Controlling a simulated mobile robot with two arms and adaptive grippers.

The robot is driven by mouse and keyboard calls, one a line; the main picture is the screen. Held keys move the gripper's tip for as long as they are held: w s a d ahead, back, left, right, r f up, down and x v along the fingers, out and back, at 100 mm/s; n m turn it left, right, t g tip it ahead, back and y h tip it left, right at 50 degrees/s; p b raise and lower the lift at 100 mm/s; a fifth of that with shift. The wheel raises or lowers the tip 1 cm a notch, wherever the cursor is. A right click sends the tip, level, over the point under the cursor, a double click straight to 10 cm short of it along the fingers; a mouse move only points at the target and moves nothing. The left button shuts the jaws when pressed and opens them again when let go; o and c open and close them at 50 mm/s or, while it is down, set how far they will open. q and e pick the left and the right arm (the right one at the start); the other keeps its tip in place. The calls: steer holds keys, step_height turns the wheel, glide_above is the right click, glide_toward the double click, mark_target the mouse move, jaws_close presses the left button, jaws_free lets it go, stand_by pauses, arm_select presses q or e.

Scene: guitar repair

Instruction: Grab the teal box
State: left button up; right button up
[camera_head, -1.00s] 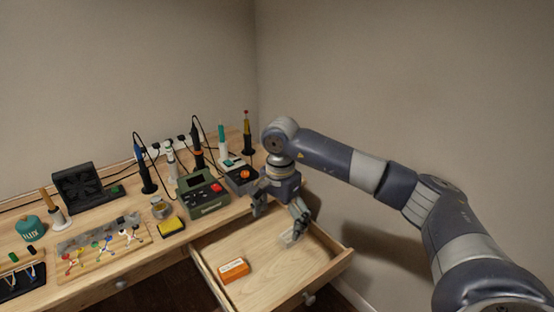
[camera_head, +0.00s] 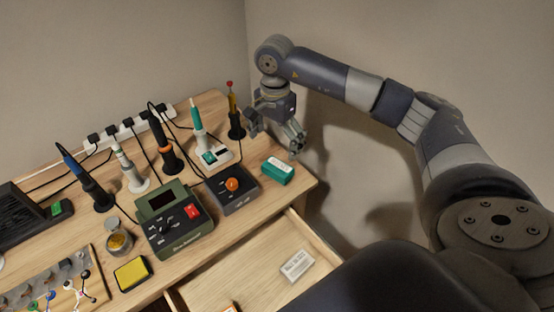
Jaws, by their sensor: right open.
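The teal box (camera_head: 278,171) lies on the tabletop at the right end of the desk, with a white label on top. My right gripper (camera_head: 274,141) is open and empty, above and behind the teal box. Its two fingers point down and stand apart, and they do not appear to touch the box. My left gripper is not in view.
A black box with an orange knob (camera_head: 231,190) stands just left of the teal box. A green soldering station (camera_head: 174,222) and several tool stands are further left. The open drawer (camera_head: 240,281) below holds a white box (camera_head: 297,265). The wall is close behind.

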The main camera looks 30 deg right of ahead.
mark_target(278, 167)
steer(key=f, duration=0.3)
steer(key=shift+s+a+f, duration=0.1)
steer(key=shift+s+f, duration=0.05)
steer(key=shift+s, duration=0.15)
steer(key=f, duration=0.1)
steer(key=f+p, duration=0.1)
steer(key=f, duration=0.3)
steer(key=shift+w+d+p, duration=0.1)
steer(key=shift+d+p, duration=0.25)
steer(key=shift+f, duration=0.25)
steer(key=shift+c, duration=0.5)
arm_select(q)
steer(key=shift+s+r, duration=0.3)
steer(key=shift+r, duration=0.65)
arm_select(e)
steer(key=c, duration=1.1)
